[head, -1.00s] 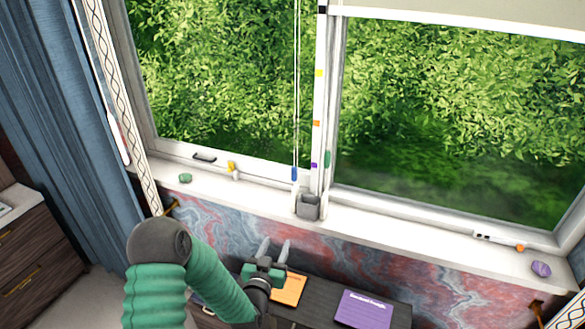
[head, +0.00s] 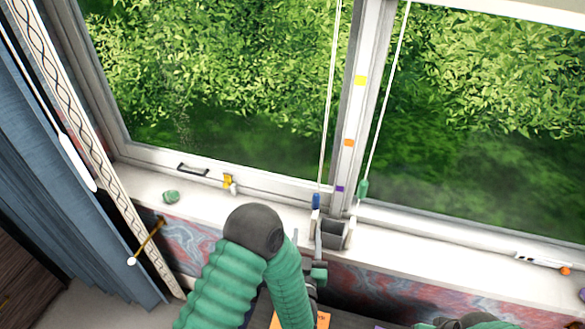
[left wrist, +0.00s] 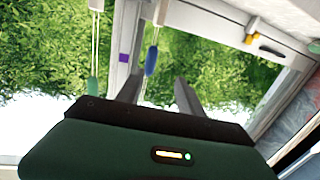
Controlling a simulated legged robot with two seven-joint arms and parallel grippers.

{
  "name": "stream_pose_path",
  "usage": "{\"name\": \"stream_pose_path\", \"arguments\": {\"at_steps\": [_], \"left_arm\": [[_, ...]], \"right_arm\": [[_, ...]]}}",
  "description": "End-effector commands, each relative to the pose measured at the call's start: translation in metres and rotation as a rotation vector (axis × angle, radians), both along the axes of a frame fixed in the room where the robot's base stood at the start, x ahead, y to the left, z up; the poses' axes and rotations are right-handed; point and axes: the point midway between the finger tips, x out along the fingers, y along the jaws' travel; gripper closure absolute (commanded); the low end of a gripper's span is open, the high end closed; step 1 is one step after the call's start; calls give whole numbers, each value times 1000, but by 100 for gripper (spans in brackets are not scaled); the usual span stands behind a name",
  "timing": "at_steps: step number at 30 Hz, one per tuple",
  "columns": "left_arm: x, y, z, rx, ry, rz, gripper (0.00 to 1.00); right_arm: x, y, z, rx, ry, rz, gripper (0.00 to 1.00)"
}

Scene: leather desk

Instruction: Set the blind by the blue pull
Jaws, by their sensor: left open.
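The blue pull (head: 316,202) hangs on a thin white cord in front of the left pane, beside the centre post, low above the sill. In the left wrist view the blue pull (left wrist: 151,61) appears between the two fingers, beyond their tips. My left gripper (left wrist: 158,82) is open and empty. A green pull (head: 362,188) hangs to the right of the post. The post carries yellow (head: 360,80), orange (head: 348,142) and purple (head: 340,189) marks.
A grey holder (head: 334,232) stands on the sill right beside my left gripper. A green stone (head: 171,196), a yellow-topped item (head: 228,182) and a white marker (head: 540,259) lie along the sill. A curtain (head: 40,160) hangs at the left.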

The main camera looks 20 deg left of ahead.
Motion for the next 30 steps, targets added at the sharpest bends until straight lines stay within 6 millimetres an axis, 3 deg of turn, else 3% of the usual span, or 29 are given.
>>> {"name": "stream_pose_path", "arguments": {"at_steps": [3,7,21,25,30], "left_arm": [[-3,-12,4,11,-8,-3,56],[11,-8,5,9,-9,2,56],[133,37,-1,-7,-6,3,56],[153,34,-1,-3,-7,1,56],[164,32,-1,3,-8,1,56]], "right_arm": [[0,0,2,0,1,-2,100],[0,0,9,-1,1,-2,100],[0,1,43,0,1,-1,100],[0,1,48,0,0,-1,100],[0,1,49,0,1,-1,100]]}}
